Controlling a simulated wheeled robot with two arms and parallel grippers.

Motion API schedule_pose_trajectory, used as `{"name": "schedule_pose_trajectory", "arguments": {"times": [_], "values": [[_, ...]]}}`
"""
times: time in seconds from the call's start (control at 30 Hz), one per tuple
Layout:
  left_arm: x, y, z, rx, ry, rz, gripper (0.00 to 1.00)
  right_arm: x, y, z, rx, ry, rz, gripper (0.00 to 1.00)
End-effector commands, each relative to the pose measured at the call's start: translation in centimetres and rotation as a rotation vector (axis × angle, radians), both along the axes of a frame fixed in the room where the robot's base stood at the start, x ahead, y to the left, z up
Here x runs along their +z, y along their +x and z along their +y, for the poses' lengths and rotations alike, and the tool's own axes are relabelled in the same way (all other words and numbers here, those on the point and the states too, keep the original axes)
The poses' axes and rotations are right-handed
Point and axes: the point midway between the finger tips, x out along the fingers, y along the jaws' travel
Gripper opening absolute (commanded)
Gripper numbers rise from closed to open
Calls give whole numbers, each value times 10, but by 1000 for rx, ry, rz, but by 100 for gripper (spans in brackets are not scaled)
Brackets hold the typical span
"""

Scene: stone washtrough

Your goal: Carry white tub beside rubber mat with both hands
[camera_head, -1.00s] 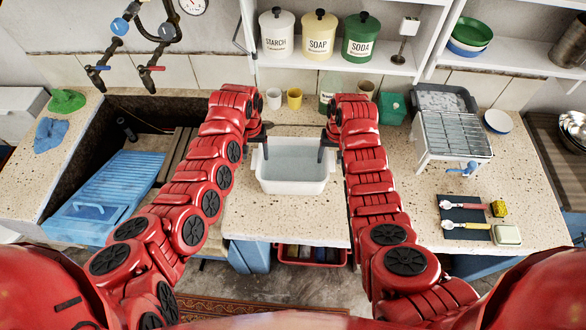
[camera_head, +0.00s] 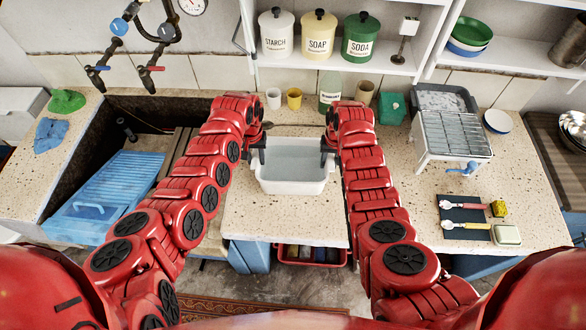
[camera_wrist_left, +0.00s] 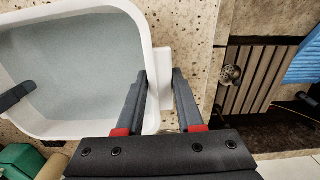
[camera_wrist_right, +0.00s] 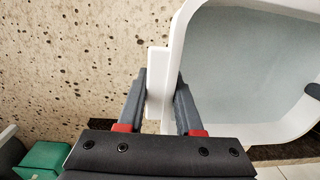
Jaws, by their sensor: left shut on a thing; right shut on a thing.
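The white tub (camera_head: 292,187), holding greyish-blue water, sits level at the middle of the speckled stone counter. My left gripper (camera_head: 257,153) is shut on the tub's left side; the left wrist view shows its fingers (camera_wrist_left: 160,78) on either side of the white handle tab. My right gripper (camera_head: 328,151) is shut on the opposite side, its fingers (camera_wrist_right: 161,77) around the other tab. I cannot tell whether the tub is raised off the counter.
A yellow sponge (camera_head: 498,208) and a pale soap block (camera_head: 507,235) lie by the mat. Cups (camera_head: 294,97) and a bottle (camera_head: 330,90) stand behind the tub. The counter's front is clear.

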Motion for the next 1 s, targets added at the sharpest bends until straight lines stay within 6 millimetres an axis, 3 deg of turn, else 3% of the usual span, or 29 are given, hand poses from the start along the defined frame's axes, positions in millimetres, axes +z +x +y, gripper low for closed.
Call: {"name": "schedule_pose_trajectory", "arguments": {"times": [0.1, 1.0], "values": [[0, 0, -1, -1, -1, -1, 0, 0, 0, 3, 4, 4, 1, 0], [0, 0, -3, -4, -4, -1, 0, 1, 0, 7, 8, 9, 1, 0]]}}
